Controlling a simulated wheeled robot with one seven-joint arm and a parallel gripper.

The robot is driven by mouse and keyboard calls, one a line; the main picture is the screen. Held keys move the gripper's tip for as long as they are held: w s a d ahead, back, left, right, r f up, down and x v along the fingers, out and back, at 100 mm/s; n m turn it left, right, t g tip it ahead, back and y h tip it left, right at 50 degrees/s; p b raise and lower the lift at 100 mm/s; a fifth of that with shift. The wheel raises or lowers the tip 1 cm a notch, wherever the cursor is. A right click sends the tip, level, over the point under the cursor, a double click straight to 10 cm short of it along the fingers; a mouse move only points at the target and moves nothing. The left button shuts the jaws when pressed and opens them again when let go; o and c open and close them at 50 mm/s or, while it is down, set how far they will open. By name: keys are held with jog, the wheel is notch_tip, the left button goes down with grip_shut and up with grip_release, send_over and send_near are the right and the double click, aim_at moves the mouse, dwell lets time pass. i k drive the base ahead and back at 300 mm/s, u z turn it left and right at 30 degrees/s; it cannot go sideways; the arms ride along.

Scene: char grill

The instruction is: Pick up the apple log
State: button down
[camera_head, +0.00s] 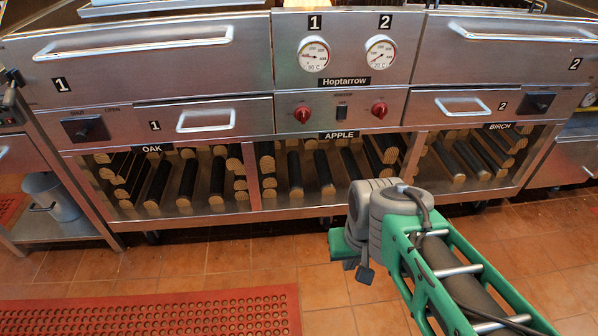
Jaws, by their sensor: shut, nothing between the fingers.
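Apple logs (325,172) lie in the middle bay under the APPLE label, below the grill. They are dark, bark-covered cylinders with pale cut ends facing me, some lying singly with gaps between and some stacked at the bay's sides. My gripper (350,262) is at the end of my green and grey arm, right of the picture's middle, in front of the rack and apart from the logs. It is shut and empty; its fingers are small and hard to make out. My wrist covers the lower right part of the apple bay.
The oak bay (157,183) is at left and the birch bay (470,157) at right, both holding logs. A metal frame edges the bays. A metal pot (55,197) stands on a low shelf at left. A red mat (150,315) lies on the tiled floor.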

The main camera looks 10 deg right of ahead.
aim_at(294, 174)
jog(key=u, duration=1.2)
jog(key=i, duration=1.05)
jog(key=z, duration=0.65)
jog(key=i, duration=0.5)
